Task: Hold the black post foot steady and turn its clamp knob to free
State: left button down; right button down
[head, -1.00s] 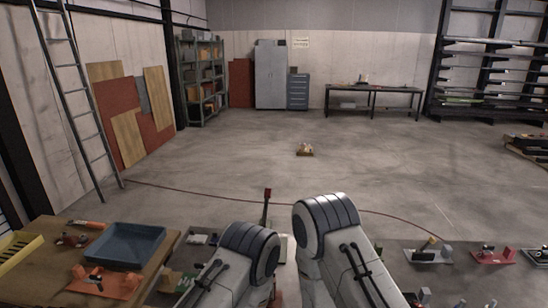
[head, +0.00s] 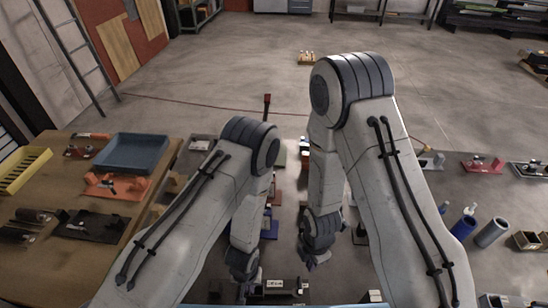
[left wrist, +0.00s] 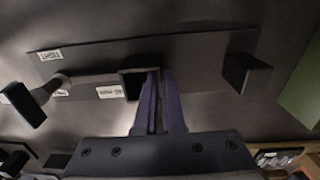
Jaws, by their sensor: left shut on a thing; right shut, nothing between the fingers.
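A black fixture (head: 285,297) with white labels lies low in the head view. The left wrist view shows its long black plate (left wrist: 200,60), with an upright black block (left wrist: 247,75) at the right. A rod with a dark block-like end (left wrist: 25,105) is at the left; I cannot tell whether this is the clamp knob. My left gripper (left wrist: 158,100) has its purple fingers closed at a small black square part (left wrist: 138,82) mid-plate; the gripped portion is mostly hidden between them. My right gripper (head: 316,262) is shut and empty, above and right of the fixture.
A wooden table (head: 165,178) at the left carries a blue tray (head: 132,152), a yellow slotted tray (head: 22,168) and orange and black fixtures. Blue and grey cylinders (head: 492,232) and a red fixture (head: 483,165) stand at the right. Open floor lies beyond.

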pick_arm(q)
jog(key=c, duration=0.9)
grip_release()
jog(key=shift+c, duration=0.2)
